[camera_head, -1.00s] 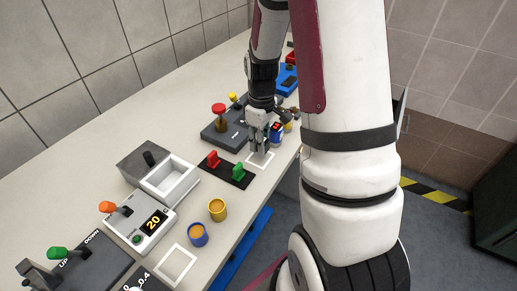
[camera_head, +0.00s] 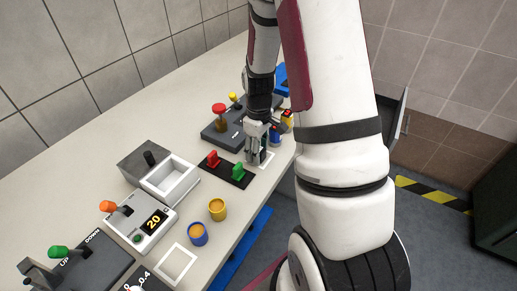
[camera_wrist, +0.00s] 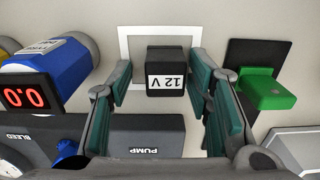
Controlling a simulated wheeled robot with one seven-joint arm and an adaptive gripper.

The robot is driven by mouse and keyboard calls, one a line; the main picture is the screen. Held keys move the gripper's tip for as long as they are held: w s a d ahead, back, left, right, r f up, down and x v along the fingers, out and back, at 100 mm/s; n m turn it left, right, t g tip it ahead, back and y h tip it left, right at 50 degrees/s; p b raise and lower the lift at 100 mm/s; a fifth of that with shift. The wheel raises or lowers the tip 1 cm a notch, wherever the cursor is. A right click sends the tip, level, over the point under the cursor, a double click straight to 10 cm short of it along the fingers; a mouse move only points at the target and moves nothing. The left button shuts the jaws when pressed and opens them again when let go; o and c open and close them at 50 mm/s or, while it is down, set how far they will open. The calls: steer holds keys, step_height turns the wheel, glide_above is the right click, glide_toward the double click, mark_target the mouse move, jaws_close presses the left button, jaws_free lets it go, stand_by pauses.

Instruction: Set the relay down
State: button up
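The relay, a black block labelled "12 V" (camera_wrist: 168,72), shows in the wrist view inside a white square outline (camera_wrist: 124,42) on the bench. It sits between my gripper's two fingers. My gripper (camera_head: 256,158) is open, with a visible gap between the relay and the left finger; the right finger is closer to it. In the head view, the gripper points down at the white outline (camera_head: 268,158), covering part of it, and the relay cannot be made out clearly there. Whether the relay's underside fully touches the bench is hidden.
A black plate with a red switch (camera_head: 213,159) and a green switch (camera_head: 238,171) is close on the left. A blue device with a red display (camera_wrist: 45,75) and a grey PUMP box (camera_wrist: 150,137) are also close. A white tray (camera_head: 184,178) stands farther left.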

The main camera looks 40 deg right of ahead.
steer(key=shift+r, duration=0.1)
step_height(320, 180, up, 12)
steer(key=s+a+r+m+t, duration=0.2)
steer(key=s+a+r, duration=0.4)
steer(key=a+r, duration=0.55)
steer(key=s+a+r+m+t, duration=0.1)
steer(key=s+a+r, duration=0.1)
steer(key=s, duration=0.3)
steer(key=s+a+r+m+t, duration=0.1)
steer(key=s+a+r+t, duration=0.1)
steer(key=s+a, duration=0.2)
steer(key=shift+s+r, duration=0.4)
steer(key=shift+s, duration=0.6)
steer(key=shift+c, duration=0.6)
